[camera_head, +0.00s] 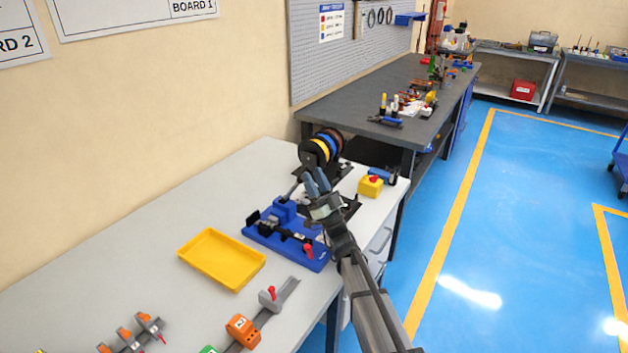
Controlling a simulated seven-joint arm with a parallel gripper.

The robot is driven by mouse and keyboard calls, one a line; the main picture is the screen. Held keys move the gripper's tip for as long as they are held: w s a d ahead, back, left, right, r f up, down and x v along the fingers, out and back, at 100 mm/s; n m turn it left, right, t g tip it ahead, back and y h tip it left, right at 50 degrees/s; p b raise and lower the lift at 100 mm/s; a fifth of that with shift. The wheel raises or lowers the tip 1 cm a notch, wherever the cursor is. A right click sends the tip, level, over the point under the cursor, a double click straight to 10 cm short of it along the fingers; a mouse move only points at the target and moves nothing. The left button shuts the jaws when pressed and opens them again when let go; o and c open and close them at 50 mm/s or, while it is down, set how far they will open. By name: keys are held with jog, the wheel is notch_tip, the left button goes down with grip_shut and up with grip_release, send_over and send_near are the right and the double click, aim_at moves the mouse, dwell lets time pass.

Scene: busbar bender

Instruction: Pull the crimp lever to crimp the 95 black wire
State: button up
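My gripper (316,182) is over the right part of the white bench, just in front of the wire spools (322,147). Its two blue-grey fingers are close together and point away from me; I cannot tell whether they hold anything. A blue bench tool (262,240) with dark metal parts lies left of and below my gripper. A red knob (308,251) stands at its near right corner, close to my arm. I cannot tell which part is the crimp lever. No 95 black wire can be made out. My arm and gripper hide part of the bench behind them.
An empty yellow tray (222,285) lies left of the blue tool. A grey rail with an orange block (243,330) and a red-knobbed grey block (270,297) is nearer. A yellow box with a red button (371,186) stands right of my gripper.

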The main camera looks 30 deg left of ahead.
jog(key=shift+o, duration=0.9)
jog(key=s+d+f, duration=0.2)
jog(key=s+d, duration=0.2)
jog(key=d, duration=0.9)
jog(key=shift+d+f, duration=0.15)
jog(key=shift+d, duration=0.05)
jog(key=shift+s+f+g, duration=0.1)
jog(key=shift+s+g, duration=0.05)
jog(key=shift+g, duration=0.15)
